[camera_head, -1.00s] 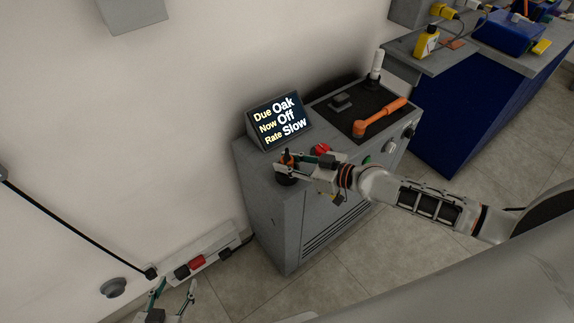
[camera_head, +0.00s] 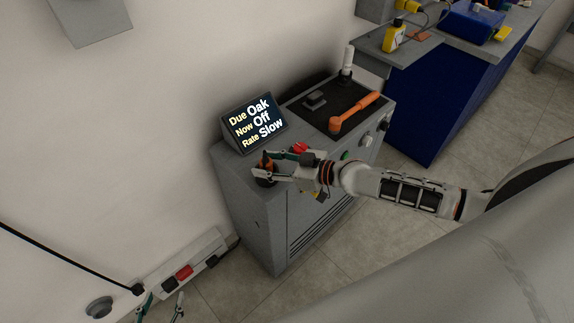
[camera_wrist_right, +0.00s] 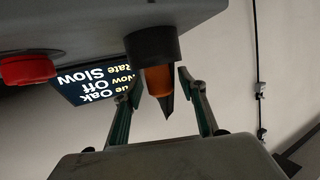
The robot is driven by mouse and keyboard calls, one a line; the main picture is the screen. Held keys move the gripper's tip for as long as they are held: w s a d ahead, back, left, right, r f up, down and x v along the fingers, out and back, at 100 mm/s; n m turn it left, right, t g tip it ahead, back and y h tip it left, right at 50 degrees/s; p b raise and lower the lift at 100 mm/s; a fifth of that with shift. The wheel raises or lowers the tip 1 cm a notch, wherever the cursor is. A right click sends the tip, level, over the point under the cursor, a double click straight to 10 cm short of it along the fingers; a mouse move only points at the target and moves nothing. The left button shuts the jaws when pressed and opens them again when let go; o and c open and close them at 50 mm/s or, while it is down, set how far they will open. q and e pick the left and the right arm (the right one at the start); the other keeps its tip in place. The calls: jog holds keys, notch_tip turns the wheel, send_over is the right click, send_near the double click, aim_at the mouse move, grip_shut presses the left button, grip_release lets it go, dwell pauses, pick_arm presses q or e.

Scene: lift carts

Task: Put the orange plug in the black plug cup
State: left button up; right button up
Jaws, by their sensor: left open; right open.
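The orange plug (camera_wrist_right: 158,82) has its orange body partly inside the black plug cup (camera_wrist_right: 152,45) in the right wrist view, with its dark tapered end sticking out. In the head view the plug (camera_head: 266,163) stands in the cup (camera_head: 266,181) at the front left corner of the grey cabinet top. My right gripper (camera_wrist_right: 158,80) is open, with one finger on each side of the plug and gaps visible between. It also shows at the cup in the head view (camera_head: 262,166). My left gripper (camera_head: 163,299) is open and empty at the bottom edge, partly cut off.
The grey cabinet (camera_head: 250,215) carries a display (camera_head: 255,122), a red button (camera_head: 299,148) and an orange-handled tool (camera_head: 355,112) on a black mat. A socket strip (camera_head: 205,255) with a red part lies low by the wall. A blue bench (camera_head: 430,100) stands at right.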

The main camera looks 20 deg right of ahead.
jog(key=v, duration=1.1)
jog(key=s+a+f, duration=0.5)
jog(key=a+f, duration=0.1)
jog(key=a, duration=0.2)
jog(key=s+d+f+m+h, duration=0.4)
jog(key=s+f+h, duration=0.3)
jog(key=f, duration=0.4)
jog(key=shift+s+f+b, duration=0.35)
jog(key=shift+s, duration=0.5)
